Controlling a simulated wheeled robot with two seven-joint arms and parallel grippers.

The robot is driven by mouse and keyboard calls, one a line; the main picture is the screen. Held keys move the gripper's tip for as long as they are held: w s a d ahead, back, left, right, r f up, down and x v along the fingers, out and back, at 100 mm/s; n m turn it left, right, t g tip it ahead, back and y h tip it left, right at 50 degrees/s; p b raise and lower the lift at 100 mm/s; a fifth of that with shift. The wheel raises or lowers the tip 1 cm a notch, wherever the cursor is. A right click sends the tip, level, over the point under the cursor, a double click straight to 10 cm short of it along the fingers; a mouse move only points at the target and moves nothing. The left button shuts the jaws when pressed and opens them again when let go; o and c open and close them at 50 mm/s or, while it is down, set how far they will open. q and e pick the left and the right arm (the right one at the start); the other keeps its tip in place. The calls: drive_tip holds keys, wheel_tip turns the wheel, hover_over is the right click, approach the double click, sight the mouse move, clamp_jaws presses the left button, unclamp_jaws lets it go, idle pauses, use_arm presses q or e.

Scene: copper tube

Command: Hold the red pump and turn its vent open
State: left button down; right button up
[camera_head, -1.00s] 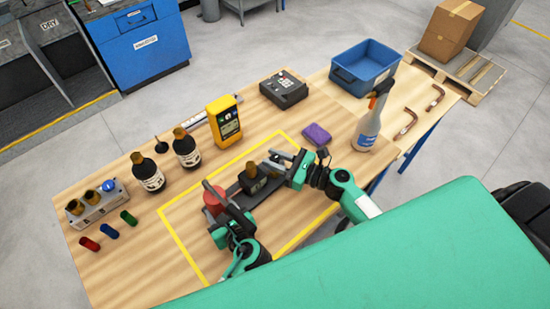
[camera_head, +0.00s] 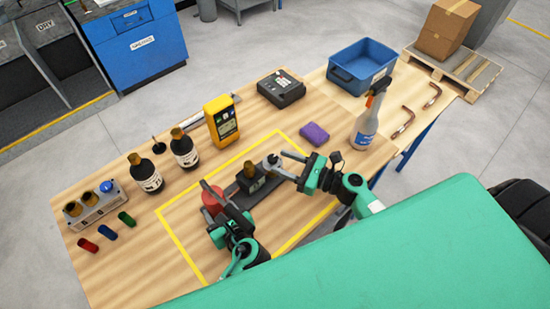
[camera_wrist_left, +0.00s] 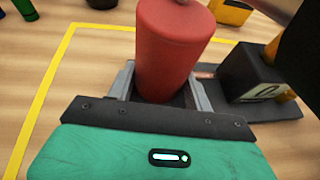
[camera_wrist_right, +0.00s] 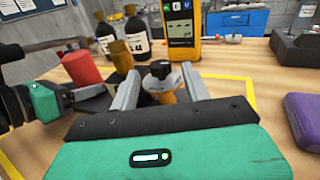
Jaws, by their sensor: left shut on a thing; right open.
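The red pump has a red cylinder (camera_head: 212,198) at the left end of a dark base (camera_head: 262,190), with a black block (camera_head: 249,180) and brass fittings. My left gripper (camera_head: 217,199) is shut on the red cylinder; the left wrist view shows the cylinder (camera_wrist_left: 170,50) between its two fingers. The vent (camera_head: 271,163), at the pump's far right end, has a black knob (camera_wrist_right: 160,70) over a pale disc and a brass body. My right gripper (camera_head: 282,164) is open, its fingers pointing at the vent. In the right wrist view the knob shows between the fingertips, with gaps; contact cannot be told.
A yellow line (camera_head: 172,237) frames the work area on the wooden table. A purple sponge (camera_head: 314,134) and a spray bottle (camera_head: 365,124) stand beside my right arm. A yellow meter (camera_head: 221,119) and dark bottles (camera_head: 184,148) stand behind the pump.

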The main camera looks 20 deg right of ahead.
drive_tip(key=v, duration=0.8)
use_arm(q)
drive_tip(key=c, duration=0.5)
unclamp_jaws()
